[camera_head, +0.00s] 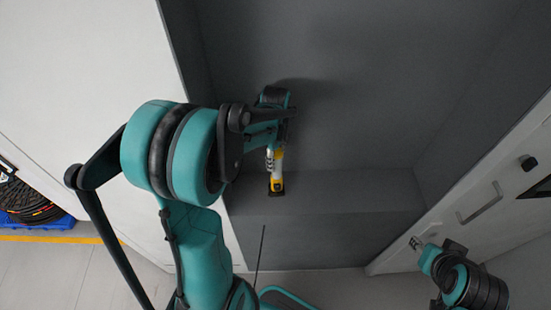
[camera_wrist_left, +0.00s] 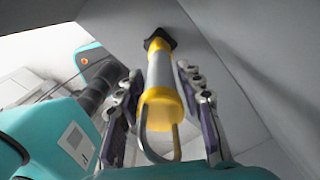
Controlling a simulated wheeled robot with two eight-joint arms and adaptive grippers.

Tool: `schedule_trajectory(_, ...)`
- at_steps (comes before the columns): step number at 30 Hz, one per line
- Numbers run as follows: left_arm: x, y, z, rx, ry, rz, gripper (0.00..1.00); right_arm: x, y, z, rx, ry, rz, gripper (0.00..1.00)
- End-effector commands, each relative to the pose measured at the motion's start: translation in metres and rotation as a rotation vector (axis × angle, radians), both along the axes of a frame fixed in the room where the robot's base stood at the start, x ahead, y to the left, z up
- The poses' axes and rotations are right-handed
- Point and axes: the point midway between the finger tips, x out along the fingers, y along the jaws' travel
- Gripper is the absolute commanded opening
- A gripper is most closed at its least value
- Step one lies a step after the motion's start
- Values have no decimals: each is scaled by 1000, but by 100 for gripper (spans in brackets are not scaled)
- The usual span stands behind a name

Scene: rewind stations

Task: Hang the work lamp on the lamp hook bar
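The yellow and grey work lamp (camera_head: 277,170) is in the dark grey recess, its black end at the ledge. In the left wrist view the lamp (camera_wrist_left: 161,72) runs away from the camera, with its metal hook nearest me and its black end against the grey surface. My left gripper (camera_head: 272,151) reaches into the recess at the lamp's hook end. Its fingers stand on both sides of the lamp, apparently with gaps. My right gripper (camera_head: 415,243) is near the white panel at lower right; its opening is too small to judge. I cannot identify the lamp hook bar.
The grey recess (camera_head: 340,90) has a ledge (camera_head: 345,190) with free room right of the lamp. A white panel with a handle (camera_head: 480,203) and black knob (camera_head: 527,162) is at right. Coiled cables lie in a blue crate (camera_head: 55,223) at left.

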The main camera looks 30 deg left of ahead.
Motion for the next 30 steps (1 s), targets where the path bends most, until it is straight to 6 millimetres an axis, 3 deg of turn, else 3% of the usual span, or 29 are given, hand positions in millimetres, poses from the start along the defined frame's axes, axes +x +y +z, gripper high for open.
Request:
schedule_trajectory(12, 0, 0, 2, 0, 0, 0, 53, 0, 0, 6, 0, 0, 0, 40)
schedule_trajectory(24, 0, 1, 68, 0, 0, 0, 53, 0, 0, 14, 0, 0, 0, 40)
schedule_trajectory(30, 0, 1, 79, 0, 0, 0, 53, 0, 0, 15, 0, 0, 0, 40)
